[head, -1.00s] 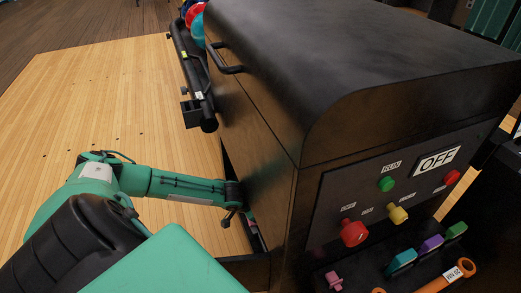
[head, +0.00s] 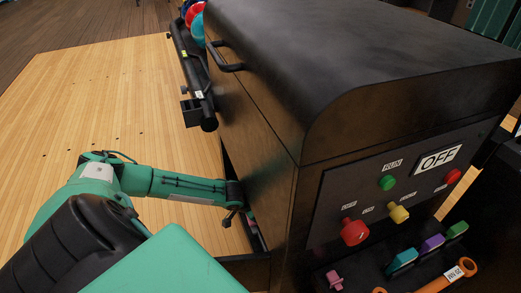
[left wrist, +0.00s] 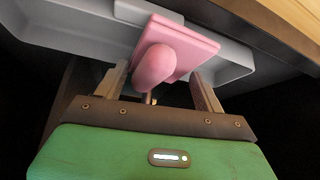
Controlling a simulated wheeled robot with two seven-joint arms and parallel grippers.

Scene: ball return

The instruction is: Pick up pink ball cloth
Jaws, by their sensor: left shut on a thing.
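The pink ball cloth (left wrist: 160,62) shows in the left wrist view as a flat pink pad with a rounded pink grip on its near side. It is at a light grey tray (left wrist: 235,60). Whether the pad touches the tray is unclear. In the head view my left arm reaches into a low opening in the side of the dark machine (head: 270,165), which hides most of the gripper. My right gripper is not in view.
A ball rack (head: 190,75) is behind. The wooden lane (head: 90,110) is clear.

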